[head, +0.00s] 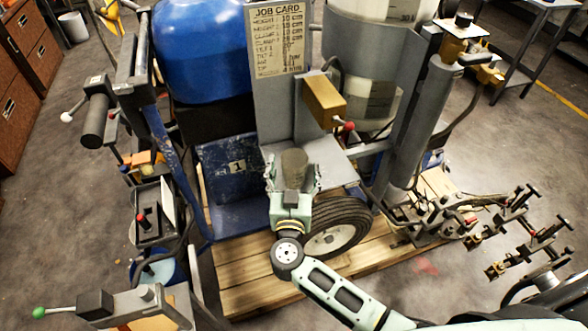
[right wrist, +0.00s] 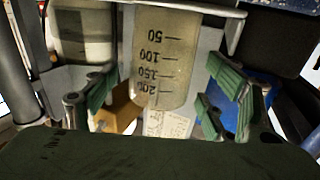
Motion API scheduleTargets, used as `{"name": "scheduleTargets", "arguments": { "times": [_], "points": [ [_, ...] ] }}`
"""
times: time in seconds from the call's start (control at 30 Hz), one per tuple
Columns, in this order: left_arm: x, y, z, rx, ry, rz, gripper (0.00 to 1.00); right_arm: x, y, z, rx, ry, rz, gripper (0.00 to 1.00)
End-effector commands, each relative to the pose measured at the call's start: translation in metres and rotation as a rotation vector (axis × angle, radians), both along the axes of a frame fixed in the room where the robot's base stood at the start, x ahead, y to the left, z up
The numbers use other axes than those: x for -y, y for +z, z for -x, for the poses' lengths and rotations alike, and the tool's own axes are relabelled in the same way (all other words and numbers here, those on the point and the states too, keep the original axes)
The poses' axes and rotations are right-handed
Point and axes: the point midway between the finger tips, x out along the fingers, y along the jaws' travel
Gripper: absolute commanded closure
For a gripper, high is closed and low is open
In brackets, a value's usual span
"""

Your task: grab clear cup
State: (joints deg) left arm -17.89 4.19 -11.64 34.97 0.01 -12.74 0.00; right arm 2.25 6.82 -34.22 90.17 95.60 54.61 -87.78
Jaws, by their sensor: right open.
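The clear cup (head: 294,165) stands on the grey shelf of the line striper, below the job card, in the head view. In the right wrist view the clear cup (right wrist: 165,60) is see-through with dark graduation marks and numbers, upside down in the picture. My right gripper (head: 293,178) is open, with its fingers to either side of the cup. In the right wrist view the green finger pads of my right gripper (right wrist: 160,95) show a gap to the cup on both sides. My left gripper is not in view.
A job card (head: 278,38) stands upright behind the cup. A tan box (head: 324,101) with a red knob is close behind to the right. A blue tank (head: 198,50) and a large clear container (head: 375,95) flank the plate. A tyre (head: 340,228) lies below.

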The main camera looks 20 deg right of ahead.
Motion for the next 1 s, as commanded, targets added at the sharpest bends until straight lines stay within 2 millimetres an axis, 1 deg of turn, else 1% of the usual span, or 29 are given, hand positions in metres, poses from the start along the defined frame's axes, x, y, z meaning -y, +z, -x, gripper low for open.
{"name": "scheduleTargets", "arguments": {
  "times": [0.03,0.13,0.3,0.4,0.47,0.73,0.9,0.97,1.0],
  "points": [
    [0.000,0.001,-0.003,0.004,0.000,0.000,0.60,0.003,0.001,-0.008,0.001,0.000,0.003,0.24],
    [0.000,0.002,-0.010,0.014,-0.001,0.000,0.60,0.006,0.000,-0.017,0.000,0.001,0.002,0.24],
    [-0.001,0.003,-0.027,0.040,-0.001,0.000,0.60,0.007,0.000,-0.020,0.000,0.001,0.000,0.24],
    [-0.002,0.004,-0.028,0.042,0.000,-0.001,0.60,0.007,0.000,-0.020,0.000,0.001,0.000,0.24],
    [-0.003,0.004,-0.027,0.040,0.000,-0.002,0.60,0.007,0.000,-0.020,0.000,0.001,0.000,0.28],
    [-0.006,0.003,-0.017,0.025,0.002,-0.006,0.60,0.007,0.000,-0.020,0.000,0.001,0.000,0.52],
    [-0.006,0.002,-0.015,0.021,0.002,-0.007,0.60,0.007,0.000,-0.020,0.000,0.001,0.000,0.67],
    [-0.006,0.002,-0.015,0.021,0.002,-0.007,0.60,0.007,0.000,-0.020,0.000,0.001,0.000,0.72],
    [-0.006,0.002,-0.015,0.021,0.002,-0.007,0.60,0.007,0.000,-0.020,0.000,0.001,0.000,0.72]
  ]
}}
